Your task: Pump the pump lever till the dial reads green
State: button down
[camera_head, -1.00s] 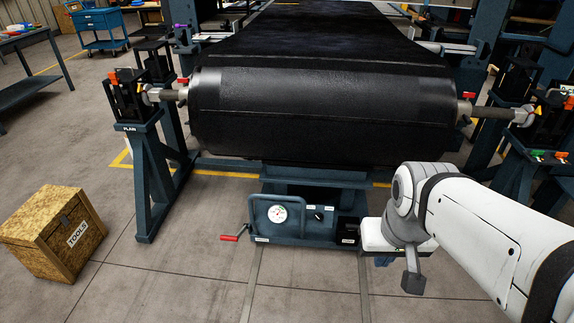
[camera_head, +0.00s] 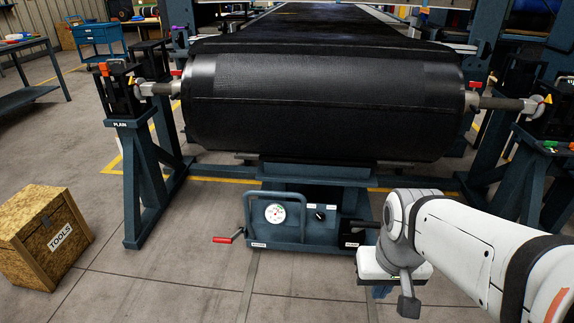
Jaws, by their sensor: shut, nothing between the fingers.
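The pump unit (camera_head: 287,233) is a low dark blue box under the big black roller. Its round white dial (camera_head: 275,213) has some green on its face; the needle is too small to read. A dark rod (camera_head: 364,224), which looks like the pump lever, sticks out at the unit's right end beside my wrist. My gripper (camera_head: 379,291) hangs below the white wrist block, just right of and in front of the unit. It is shut and empty, its fingers mostly hidden. I cannot tell whether it touches the rod.
A red-handled crank (camera_head: 229,237) sticks out left of the unit, and a black knob (camera_head: 319,215) sits right of the dial. The belt roller (camera_head: 325,105) rests between two stands. A wooden tools crate (camera_head: 45,238) is at left.

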dwell(0.7)
notch_tip(320, 180, up, 20)
jog(key=t+p, duration=0.1)
jog(key=p, duration=1.7)
jog(key=shift+r, duration=0.15)
